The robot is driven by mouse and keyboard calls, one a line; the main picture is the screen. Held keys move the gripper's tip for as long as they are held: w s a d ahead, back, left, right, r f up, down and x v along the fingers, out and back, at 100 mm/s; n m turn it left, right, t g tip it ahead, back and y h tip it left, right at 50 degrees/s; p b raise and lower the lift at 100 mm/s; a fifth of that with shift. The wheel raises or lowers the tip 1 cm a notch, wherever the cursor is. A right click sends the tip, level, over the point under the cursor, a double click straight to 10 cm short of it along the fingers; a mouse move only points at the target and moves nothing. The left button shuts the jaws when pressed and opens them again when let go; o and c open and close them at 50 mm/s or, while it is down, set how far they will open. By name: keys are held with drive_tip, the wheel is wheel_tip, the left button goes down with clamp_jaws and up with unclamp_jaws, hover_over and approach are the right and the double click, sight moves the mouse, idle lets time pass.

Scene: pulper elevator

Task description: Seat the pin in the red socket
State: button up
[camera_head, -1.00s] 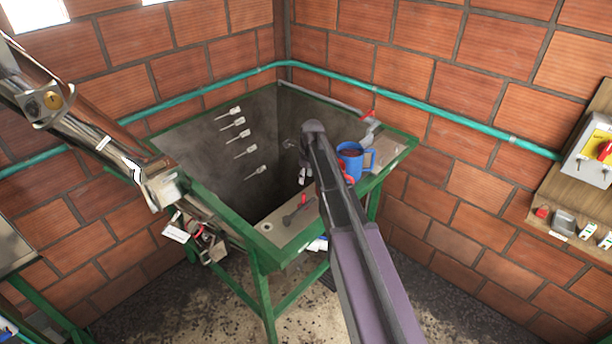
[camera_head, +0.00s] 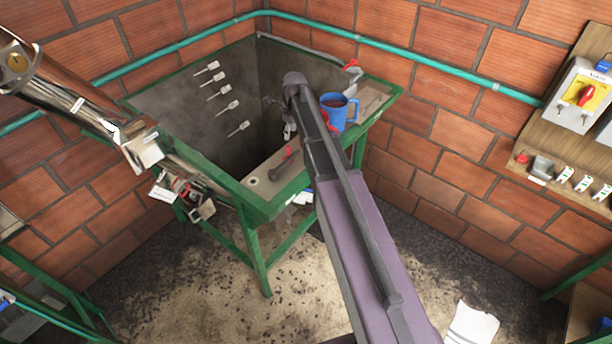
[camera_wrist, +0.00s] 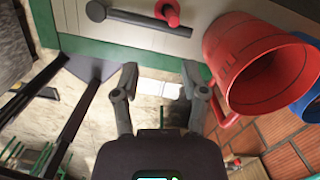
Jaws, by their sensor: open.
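My gripper (camera_wrist: 160,84) is open and empty in the wrist view, its two fingers apart over the pale floor. In that view a dark bar with a round end (camera_wrist: 96,12) lies on the sill above the fingers. A short red piece (camera_wrist: 168,13) stands by it; whether these are the pin and the red socket I cannot tell. The bar also shows in the head view (camera_head: 278,168), on the tank's front rim with red at its upper end. My arm hides most of the gripper in the head view.
A red mug (camera_wrist: 250,65) is close to the right finger, with a blue mug (camera_head: 338,108) beside it. The green-framed tank (camera_head: 268,208) has an open, deep interior. Tags and a lock (camera_head: 192,192) hang at its left corner. A switch panel (camera_head: 570,105) is on the right wall.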

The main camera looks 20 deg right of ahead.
drive_tip(key=s+n+g+h, duration=0.1)
drive_tip(key=s+n, duration=2.4)
drive_tip(key=s, duration=0.1)
drive_tip(key=shift+s+a, duration=0.3)
wheel_tip(320, 180, down, 20)
drive_tip(key=b, duration=2)
drive_tip(key=shift+f, duration=0.2)
